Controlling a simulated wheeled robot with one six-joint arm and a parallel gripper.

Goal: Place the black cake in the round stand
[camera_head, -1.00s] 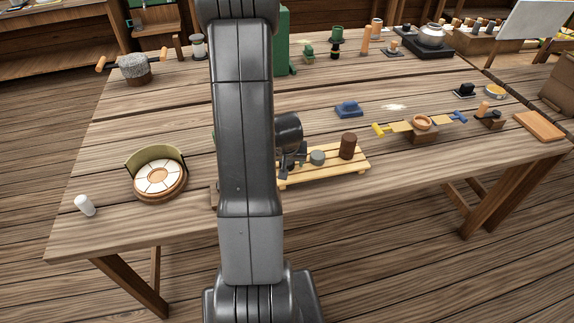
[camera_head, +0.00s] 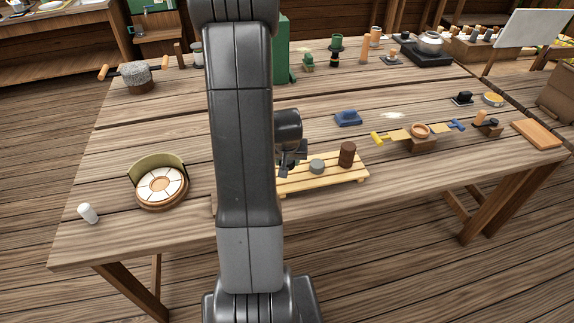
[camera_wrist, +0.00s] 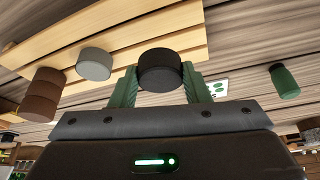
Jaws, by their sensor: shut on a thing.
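The black cake (camera_wrist: 161,66), a short dark cylinder, sits between the green fingers of my gripper (camera_wrist: 160,80) in the wrist view. My gripper is shut on it. In the head view my gripper (camera_head: 292,160) is over the left part of the slatted board, partly behind my arm, and the cake is hard to make out there. The round stand (camera_head: 160,202) is on the table at the left.
The slatted board (camera_head: 325,179) holds a grey cake (camera_head: 317,166) and a brown stack (camera_head: 347,154) close to my gripper. A white cylinder (camera_head: 88,213) stands left of the round stand. A blue block (camera_head: 348,118) lies behind the board. Bare tabletop lies behind the round stand.

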